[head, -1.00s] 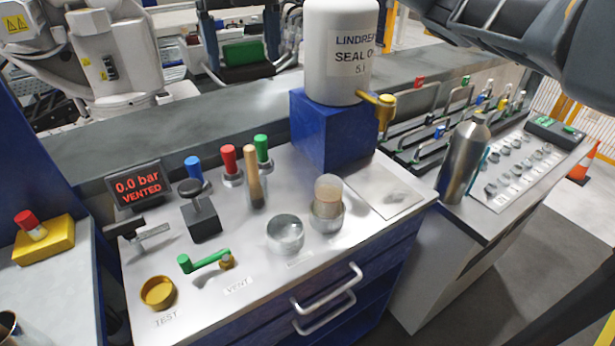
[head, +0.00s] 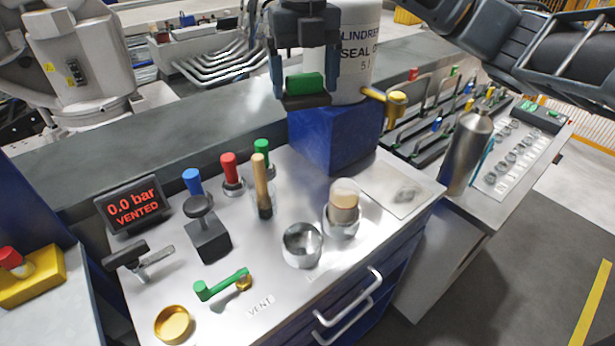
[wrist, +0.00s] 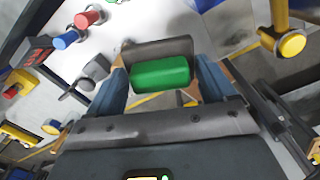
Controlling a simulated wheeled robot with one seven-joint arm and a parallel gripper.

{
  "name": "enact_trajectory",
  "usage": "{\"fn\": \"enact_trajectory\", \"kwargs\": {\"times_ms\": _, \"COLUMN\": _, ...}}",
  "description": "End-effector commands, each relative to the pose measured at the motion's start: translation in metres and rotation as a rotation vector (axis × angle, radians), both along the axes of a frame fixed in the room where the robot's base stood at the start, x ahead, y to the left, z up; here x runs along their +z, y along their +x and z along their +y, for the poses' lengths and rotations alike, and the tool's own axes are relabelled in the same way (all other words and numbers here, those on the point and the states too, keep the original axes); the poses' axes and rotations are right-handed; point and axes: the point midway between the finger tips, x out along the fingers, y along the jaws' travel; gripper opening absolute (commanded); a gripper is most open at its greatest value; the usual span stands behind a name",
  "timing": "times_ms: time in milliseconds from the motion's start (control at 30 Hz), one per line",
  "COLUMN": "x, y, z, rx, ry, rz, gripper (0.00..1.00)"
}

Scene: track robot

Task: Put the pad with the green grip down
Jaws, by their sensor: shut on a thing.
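My gripper (head: 305,78) is shut on the green grip (head: 306,84) of a pad. The pad's dark flat plate (head: 305,101) hangs below the grip. In the head view it is held up in front of the white drum, above the back of the bench and clear of its top. In the wrist view the green grip (wrist: 160,75) sits between the two blue fingers, with the dark plate (wrist: 150,50) beyond it. A thin light plate with a grey smear (head: 392,184) lies on the bench's right side.
The white drum (head: 358,50) stands on a blue block (head: 335,138), its yellow tap (head: 396,97) sticking out right. Colored handles, a brush (head: 262,185), steel cups and a green lever (head: 222,284) crowd the bench (head: 215,325). A steel bottle (head: 467,150) stands to the right.

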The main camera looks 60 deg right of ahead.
Motion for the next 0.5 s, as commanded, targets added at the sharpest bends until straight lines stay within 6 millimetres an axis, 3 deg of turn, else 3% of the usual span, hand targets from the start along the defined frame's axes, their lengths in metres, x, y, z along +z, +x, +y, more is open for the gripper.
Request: {"fn": "enact_trajectory", "kwargs": {"times_ms": 500, "x": -0.126, "y": -0.001, "z": 0.0, "rx": -0.001, "ry": 0.002, "rz": 0.004, "gripper": 0.6}}
